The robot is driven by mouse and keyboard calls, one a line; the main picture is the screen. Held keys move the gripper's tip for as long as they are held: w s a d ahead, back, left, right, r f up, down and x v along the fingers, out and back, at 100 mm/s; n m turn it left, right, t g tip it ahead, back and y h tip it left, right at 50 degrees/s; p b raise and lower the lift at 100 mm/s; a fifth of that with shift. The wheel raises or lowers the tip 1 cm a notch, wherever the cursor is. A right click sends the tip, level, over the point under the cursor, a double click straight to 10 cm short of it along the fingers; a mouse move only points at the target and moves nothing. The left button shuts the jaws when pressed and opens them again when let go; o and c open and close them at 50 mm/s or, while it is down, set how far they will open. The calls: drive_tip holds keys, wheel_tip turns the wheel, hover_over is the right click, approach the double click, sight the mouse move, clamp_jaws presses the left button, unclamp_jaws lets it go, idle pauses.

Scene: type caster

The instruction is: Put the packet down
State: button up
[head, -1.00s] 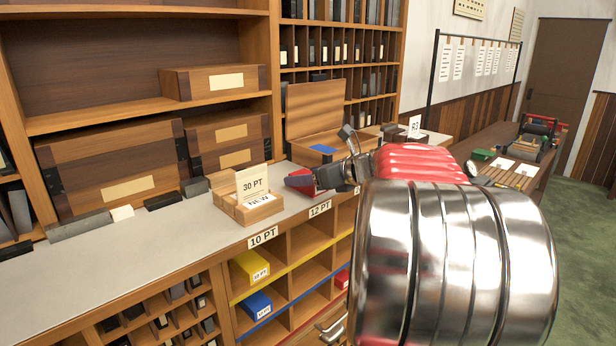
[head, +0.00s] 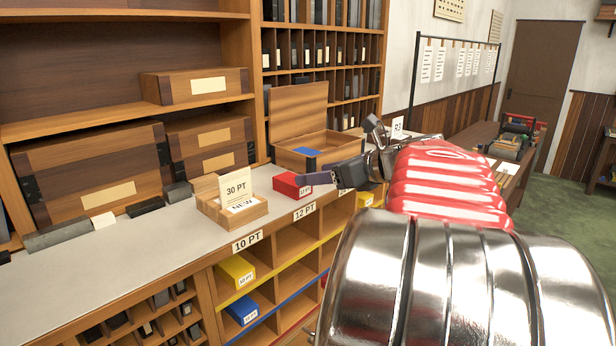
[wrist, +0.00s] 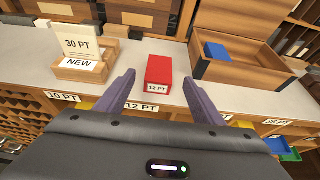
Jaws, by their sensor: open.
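The red packet (head: 293,186), labelled 12 PT, rests on the grey counter top just above the 12 PT shelf label. It also shows in the wrist view (wrist: 159,70), lying flat. My gripper (wrist: 160,86) is open, with its two purple fingers apart. In the wrist view the fingertips are on either side of the packet's near end, with clear gaps and no contact seen. In the head view my gripper (head: 312,179) is at the packet's right side, and part of the packet is hidden by a finger.
A wooden 30 PT box (head: 232,208) marked NEW stands left of the packet. An open wooden case (head: 318,141) with a blue packet (head: 305,152) in it stands behind. Pigeonholes below the counter hold a yellow packet (head: 236,269) and a blue packet (head: 242,310). Bare counter (wrist: 133,60) lies around the red packet.

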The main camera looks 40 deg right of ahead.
drive_tip(key=shift+v, duration=0.75)
idle(0.3)
